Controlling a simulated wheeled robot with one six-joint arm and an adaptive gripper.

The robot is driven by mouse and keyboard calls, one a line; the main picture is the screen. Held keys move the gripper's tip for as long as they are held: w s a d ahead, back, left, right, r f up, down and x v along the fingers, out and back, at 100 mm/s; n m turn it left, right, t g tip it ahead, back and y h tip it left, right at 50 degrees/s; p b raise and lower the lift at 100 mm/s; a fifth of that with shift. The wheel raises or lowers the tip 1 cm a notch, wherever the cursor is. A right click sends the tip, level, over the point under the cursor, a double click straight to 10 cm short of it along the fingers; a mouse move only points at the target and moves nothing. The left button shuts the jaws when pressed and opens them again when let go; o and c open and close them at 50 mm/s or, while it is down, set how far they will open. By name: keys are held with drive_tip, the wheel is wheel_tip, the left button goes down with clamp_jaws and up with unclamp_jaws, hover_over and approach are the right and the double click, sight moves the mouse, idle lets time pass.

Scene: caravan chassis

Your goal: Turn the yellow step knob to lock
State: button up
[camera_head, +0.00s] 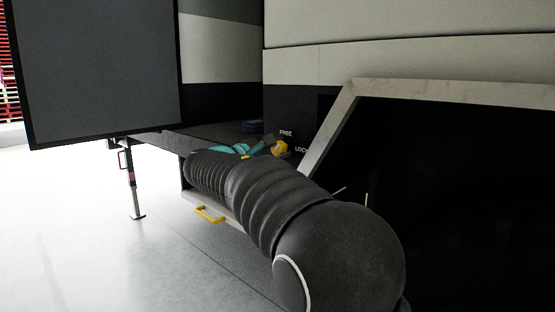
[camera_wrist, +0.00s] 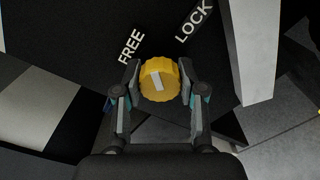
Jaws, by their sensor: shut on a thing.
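The yellow step knob (camera_wrist: 166,72) sits on a dark panel, with a pale pointer mark on its face. In the wrist view the mark leans up and slightly left, nearer the FREE label (camera_wrist: 131,46) than the LOCK label (camera_wrist: 194,21). My gripper (camera_wrist: 160,80) is shut on the knob, one finger on its left side and one on its right. In the head view the knob (camera_head: 282,147) shows just below FREE, beside the teal parts of my gripper (camera_head: 262,149). My arm hides the area below it.
A pale slanted frame post (camera_head: 327,130) rises right of the labels beside a dark opening. A step with a yellow handle (camera_head: 209,214) lies below my arm. A large dark panel (camera_head: 95,70) hangs at left. The pale floor at left is clear around a support leg (camera_head: 132,185).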

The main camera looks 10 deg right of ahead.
drive_tip(key=m, duration=0.4)
drive_tip(key=shift+m+b, duration=0.3)
drive_tip(key=shift+b, duration=0.1)
drive_tip(key=shift+m, duration=2.6)
drive_tip(key=o, duration=1.2)
drive_tip(key=shift+c, duration=0.2)
drive_tip(key=v, duration=1.2)
